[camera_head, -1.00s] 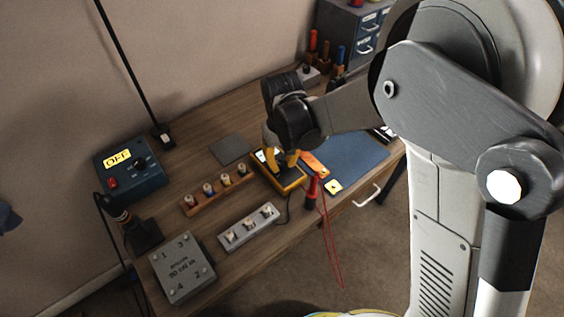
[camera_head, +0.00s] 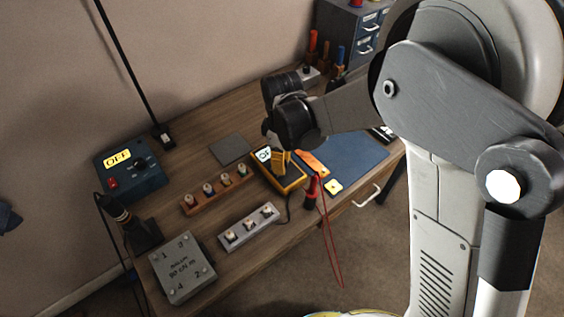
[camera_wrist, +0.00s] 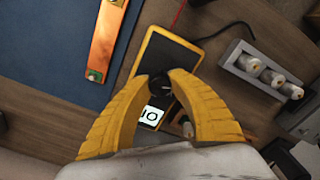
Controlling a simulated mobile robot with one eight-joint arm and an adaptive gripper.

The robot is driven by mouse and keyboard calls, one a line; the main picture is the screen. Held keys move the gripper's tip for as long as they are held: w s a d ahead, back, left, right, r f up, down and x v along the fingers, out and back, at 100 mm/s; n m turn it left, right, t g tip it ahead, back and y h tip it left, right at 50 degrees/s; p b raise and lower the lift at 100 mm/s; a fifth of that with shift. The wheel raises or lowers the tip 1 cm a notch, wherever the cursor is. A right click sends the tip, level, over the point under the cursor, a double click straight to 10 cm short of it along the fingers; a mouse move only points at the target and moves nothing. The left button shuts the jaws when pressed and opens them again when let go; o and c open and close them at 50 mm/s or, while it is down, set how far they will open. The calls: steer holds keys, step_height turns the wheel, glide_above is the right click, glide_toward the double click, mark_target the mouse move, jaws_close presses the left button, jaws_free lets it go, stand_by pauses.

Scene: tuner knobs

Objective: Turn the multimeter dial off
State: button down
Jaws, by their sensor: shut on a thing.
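The multimeter (camera_head: 292,189) has a yellow rim and dark face and lies on the wooden bench. It also shows in the wrist view (camera_wrist: 172,52). My gripper (camera_wrist: 162,88) is above it, with yellow fingers closed on either side of the round black dial (camera_wrist: 160,84). In the head view my gripper (camera_head: 279,163) hides the dial. The multimeter's white display (camera_head: 264,154) shows dark letters, partly hidden, starting "O". It also shows in the wrist view (camera_wrist: 152,115), upside down and partly covered by a finger.
A blue mat (camera_head: 345,155) with an orange strip (camera_head: 312,162) lies right of the multimeter. A red probe (camera_head: 311,190) with a lead stands in front. A grey knob strip (camera_head: 248,227), a wooden knob strip (camera_head: 214,192) and a blue box marked OFF (camera_head: 131,171) are left.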

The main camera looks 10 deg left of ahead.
steer(key=shift+n, duration=0.8)
steer(key=c, duration=1.1)
jaws_free()
step_height(320, 180, up, 12)
